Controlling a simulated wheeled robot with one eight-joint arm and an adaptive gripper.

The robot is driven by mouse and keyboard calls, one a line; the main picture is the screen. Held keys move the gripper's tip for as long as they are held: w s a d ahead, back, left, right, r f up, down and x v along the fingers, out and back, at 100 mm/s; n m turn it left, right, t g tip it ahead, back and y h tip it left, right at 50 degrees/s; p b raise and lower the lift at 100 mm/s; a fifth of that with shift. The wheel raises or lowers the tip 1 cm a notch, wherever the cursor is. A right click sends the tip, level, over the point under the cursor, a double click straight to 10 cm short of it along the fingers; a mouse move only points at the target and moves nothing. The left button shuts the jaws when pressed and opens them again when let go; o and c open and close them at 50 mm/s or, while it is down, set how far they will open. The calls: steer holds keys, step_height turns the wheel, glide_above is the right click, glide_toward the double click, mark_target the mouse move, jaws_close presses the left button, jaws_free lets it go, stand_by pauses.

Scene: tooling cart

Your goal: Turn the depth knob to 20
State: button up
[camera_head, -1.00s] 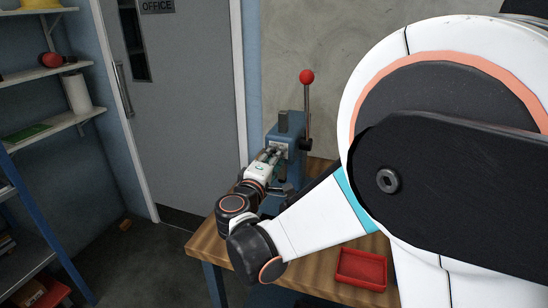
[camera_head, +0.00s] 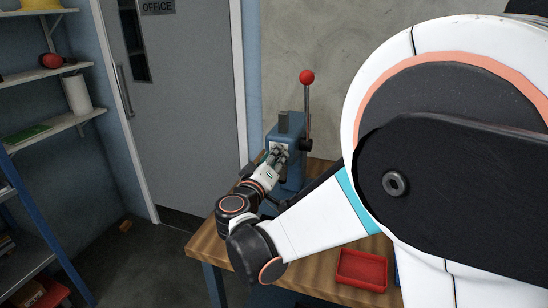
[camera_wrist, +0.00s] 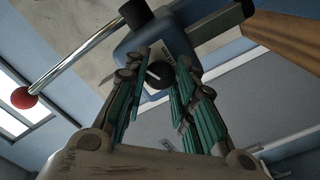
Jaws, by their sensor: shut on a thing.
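The depth knob (camera_wrist: 159,74) is a small black round knob with a light pointer line, on a pale labelled plate on the front of the blue press (camera_head: 291,161). My gripper (camera_wrist: 160,83) reaches it from the front in the wrist view, with one teal-padded finger on each side. It is shut on the knob. In the head view my gripper (camera_head: 276,155) is at the press's front plate, and its fingers hide the knob. The numbers on the plate are too small to read, so I cannot tell the setting.
The press lever with a red ball (camera_head: 307,77) stands up at its right side. A red tray (camera_head: 362,269) lies at the front of the wooden bench (camera_head: 318,262). Shelves (camera_head: 45,126) stand at the left, and a grey door (camera_head: 180,100) is behind.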

stand_by(0.4)
steer(key=o, duration=1.1)
steer(key=shift+v, duration=3.7)
